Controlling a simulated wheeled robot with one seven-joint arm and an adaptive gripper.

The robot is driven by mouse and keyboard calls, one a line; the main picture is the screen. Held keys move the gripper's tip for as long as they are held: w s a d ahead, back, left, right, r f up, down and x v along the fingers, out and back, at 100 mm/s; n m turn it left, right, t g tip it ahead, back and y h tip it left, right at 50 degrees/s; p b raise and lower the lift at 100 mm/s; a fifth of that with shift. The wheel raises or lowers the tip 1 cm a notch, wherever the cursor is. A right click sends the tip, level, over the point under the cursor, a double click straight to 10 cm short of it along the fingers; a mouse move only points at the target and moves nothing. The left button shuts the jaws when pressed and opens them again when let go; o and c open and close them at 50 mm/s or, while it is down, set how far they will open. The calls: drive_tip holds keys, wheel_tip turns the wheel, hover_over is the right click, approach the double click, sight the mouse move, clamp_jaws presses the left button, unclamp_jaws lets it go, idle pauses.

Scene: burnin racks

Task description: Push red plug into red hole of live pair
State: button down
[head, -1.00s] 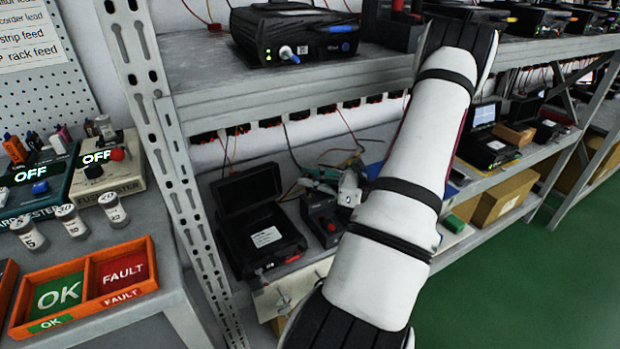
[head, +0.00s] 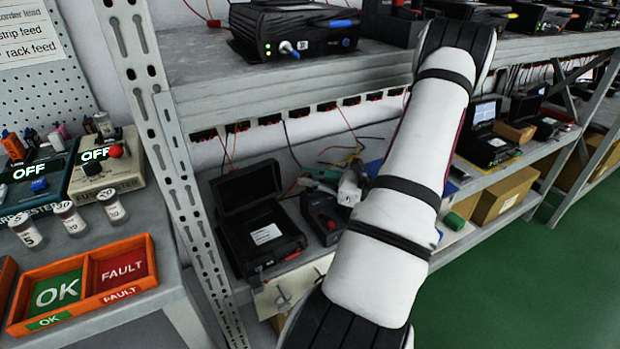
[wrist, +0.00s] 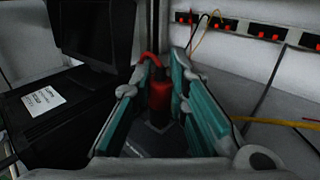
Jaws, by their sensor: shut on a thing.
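The red plug (wrist: 159,98) stands between the teal finger pads of my gripper (wrist: 160,72) in the wrist view. My gripper is shut on it. A thick red lead bends over from the plug's top to the left. The strip of red and black sockets (wrist: 255,28) runs along the back wall at the upper right, apart from the plug. In the head view my gripper (head: 326,176) is partly hidden by my arm, low over the middle shelf. The socket strip (head: 270,119) hangs below the upper shelf. I cannot tell which holes are the live pair.
An open black case (head: 258,222) lies left of my gripper; its lid is up. A dark box with a red button (head: 322,218) stands beside it. Yellow, orange and dark leads (wrist: 213,30) hang near the strip. The upper shelf (head: 200,75) is overhead, with a steel upright (head: 170,150) left.

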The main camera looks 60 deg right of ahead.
drive_tip(key=shift+f, duration=0.35)
idle(0.4)
drive_tip(key=c, duration=1.1)
unclamp_jaws()
drive_tip(key=shift+r+p, duration=1.9)
drive_tip(key=shift+r, duration=0.85)
drive_tip(key=shift+s, duration=0.1)
